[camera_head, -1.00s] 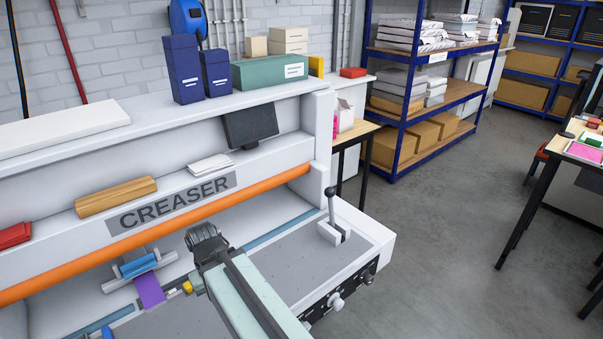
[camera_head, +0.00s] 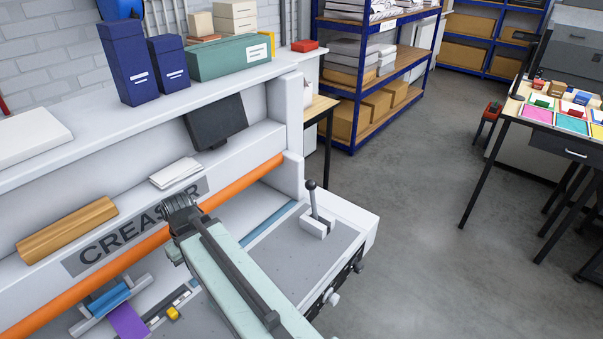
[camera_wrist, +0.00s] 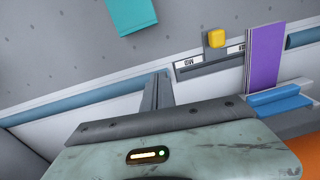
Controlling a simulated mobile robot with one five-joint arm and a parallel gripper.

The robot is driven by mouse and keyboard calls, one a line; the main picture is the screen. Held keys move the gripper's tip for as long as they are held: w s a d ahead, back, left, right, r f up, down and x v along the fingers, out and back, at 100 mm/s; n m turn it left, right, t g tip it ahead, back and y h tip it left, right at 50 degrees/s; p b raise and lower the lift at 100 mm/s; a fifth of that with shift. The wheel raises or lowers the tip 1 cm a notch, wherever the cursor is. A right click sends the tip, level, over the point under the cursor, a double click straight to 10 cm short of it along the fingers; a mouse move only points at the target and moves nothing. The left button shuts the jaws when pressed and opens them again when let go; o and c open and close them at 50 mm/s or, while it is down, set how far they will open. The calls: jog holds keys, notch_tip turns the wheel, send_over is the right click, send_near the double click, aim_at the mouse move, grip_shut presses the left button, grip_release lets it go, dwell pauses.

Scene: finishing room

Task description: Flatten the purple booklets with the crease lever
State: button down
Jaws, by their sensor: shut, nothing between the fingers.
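A purple booklet (camera_head: 128,322) lies in the creaser under a blue clamp-like piece (camera_head: 109,299); the wrist view shows it at the upper right as a purple strip (camera_wrist: 264,60). A lever with a dark ball knob (camera_head: 311,187) stands upright in a white block at the right of the bed. My gripper (camera_head: 178,208) is shut and empty, in front of the orange bar and covering part of the CREASER sign. It is left of the lever and apart from it. My arm hides part of the bed.
A yellow slider (camera_wrist: 216,38) sits on a scale marked MID beside the booklet. The orange bar (camera_head: 240,182) crosses the machine. Tables and shelves stand farther right, with clear floor between.

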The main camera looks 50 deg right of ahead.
jog(key=w+d+r+t+y+p, duration=0.1)
jog(key=d+r+p, duration=0.2)
jog(key=d+r, duration=0.3)
jog(key=w+d+r+t+p, duration=0.1)
jog(key=d+r+p, duration=0.25)
jog(key=d, duration=0.55)
jog(key=s+d+r+n+t+p, duration=0.1)
jog(key=s+d+r+p, duration=0.1)
jog(key=d, duration=0.7)
jog(key=s+d+r+n+t+p, duration=0.1)
jog(key=d+r+p, duration=0.3)
jog(key=d, duration=0.5)
jog(key=s+d+r+t+p, duration=0.1)
jog(key=s+d+r+p, duration=0.2)
jog(key=d, duration=0.7)
notch_tip(320, 180, up, 3)
jog(key=shift+s+f+n+t, duration=0.15)
jog(key=shift+s+n+t, duration=0.15)
jog(key=shift+s+n, duration=0.15)
jog(key=shift+a, duration=0.1)
notch_tip(320, 180, down, 9)
jog(key=w+b, duration=0.1)
jog(key=b, duration=0.8)
jog(key=shift+f, duration=0.2)
